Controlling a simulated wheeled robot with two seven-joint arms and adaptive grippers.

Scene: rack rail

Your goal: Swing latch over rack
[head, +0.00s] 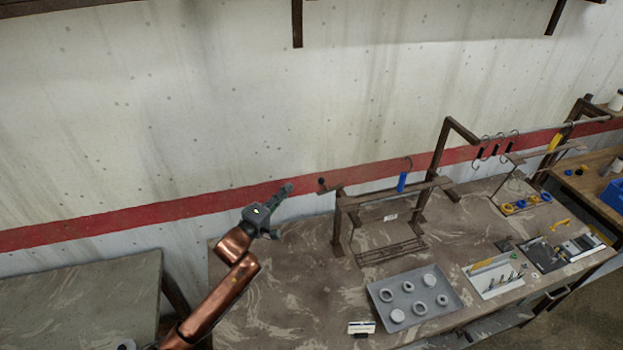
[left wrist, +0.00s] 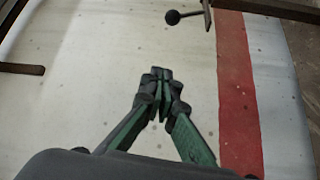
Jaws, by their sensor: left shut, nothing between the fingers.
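A brown metal rack (head: 340,232) with a top rail stands on the worktable near the wall. A dark round knob (head: 321,181) sticks out at the left end of its rail and looks like the end of the latch. In the left wrist view the knob (left wrist: 172,17) sits on a short rod joined to a bracket, beyond my fingertips and apart from them. My left gripper (head: 287,189) is left of the rack, in front of the wall; its fingers are shut with nothing between them. They also show closed in the left wrist view (left wrist: 160,78). My right gripper is not in view.
A blue-handled item (head: 402,182) hangs from a hook at the rail. A wire grid (head: 390,250) lies under the rack. A grey tray (head: 376,292) of round parts and a white tray (head: 482,284) stand further front. Taller frames rise to the right. The wall is close behind.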

